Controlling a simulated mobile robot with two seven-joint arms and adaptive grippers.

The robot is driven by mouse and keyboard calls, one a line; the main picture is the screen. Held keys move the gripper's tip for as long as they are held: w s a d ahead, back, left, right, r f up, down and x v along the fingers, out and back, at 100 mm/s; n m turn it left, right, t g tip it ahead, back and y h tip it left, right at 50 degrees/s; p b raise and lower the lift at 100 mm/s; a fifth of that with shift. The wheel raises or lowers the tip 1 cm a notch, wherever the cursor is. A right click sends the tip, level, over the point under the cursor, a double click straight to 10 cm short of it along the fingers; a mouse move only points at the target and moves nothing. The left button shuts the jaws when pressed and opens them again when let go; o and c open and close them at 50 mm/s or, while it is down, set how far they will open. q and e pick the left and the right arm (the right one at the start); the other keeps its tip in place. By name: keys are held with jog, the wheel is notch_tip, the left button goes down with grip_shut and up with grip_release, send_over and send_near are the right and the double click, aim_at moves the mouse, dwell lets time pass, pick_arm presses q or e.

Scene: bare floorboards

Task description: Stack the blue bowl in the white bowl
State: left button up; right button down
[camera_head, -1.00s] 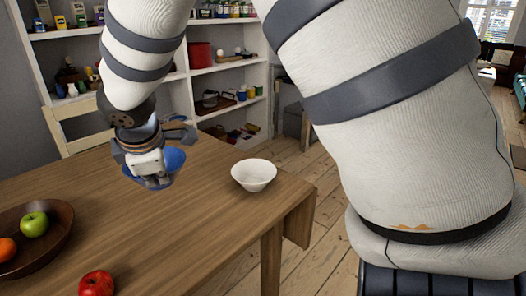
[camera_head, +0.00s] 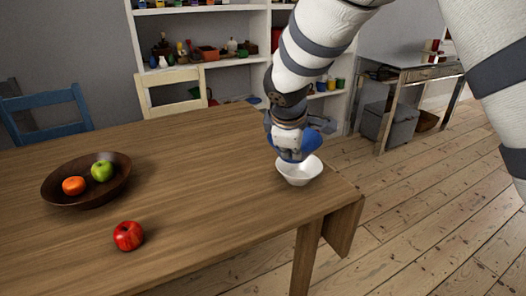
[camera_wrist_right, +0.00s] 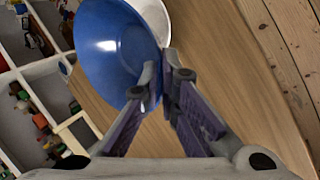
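The white bowl (camera_head: 299,176) stands upright on the wooden table near its right end. My right gripper (camera_head: 293,152) is shut on the rim of the blue bowl (camera_head: 309,144) and holds it just above and behind the white bowl in the head view. In the right wrist view the fingers (camera_wrist_right: 160,88) pinch the edge of the blue bowl (camera_wrist_right: 115,45), which looks tilted there. Part of the white bowl (camera_wrist_right: 157,18) shows behind it. I cannot tell whether the bowls touch. My left gripper is not in view.
A dark wooden bowl (camera_head: 62,196) holds an orange (camera_head: 74,186) and a green apple (camera_head: 102,171) on the left of the table (camera_head: 190,190). A red apple (camera_head: 128,236) lies near the front edge. Chairs and shelves stand behind. The table's middle is clear.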

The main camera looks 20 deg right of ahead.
jog(key=x, duration=0.2)
jog(key=d+x, duration=0.1)
jog(key=x, duration=0.4)
jog(key=shift+w+d+r, duration=0.2)
jog(key=shift+d+r, duration=0.05)
jog(key=shift+r, duration=0.1)
jog(key=shift+w+d+f, duration=0.2)
jog(key=shift+f, duration=0.15)
jog(key=f, duration=0.3)
jog(key=shift+w+d+f, duration=0.25)
jog(key=shift+d+f, duration=0.05)
jog(key=shift+f, duration=0.1)
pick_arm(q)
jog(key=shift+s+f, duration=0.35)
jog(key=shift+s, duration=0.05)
pick_arm(e)
jog(key=shift+s+f+b, duration=0.15)
jog(key=shift+f+b, duration=0.15)
jog(key=shift+f, duration=0.2)
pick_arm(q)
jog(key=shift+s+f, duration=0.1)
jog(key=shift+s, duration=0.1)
pick_arm(e)
jog(key=c, duration=2.1)
grip_release()
jog(key=shift+a+f, duration=0.1)
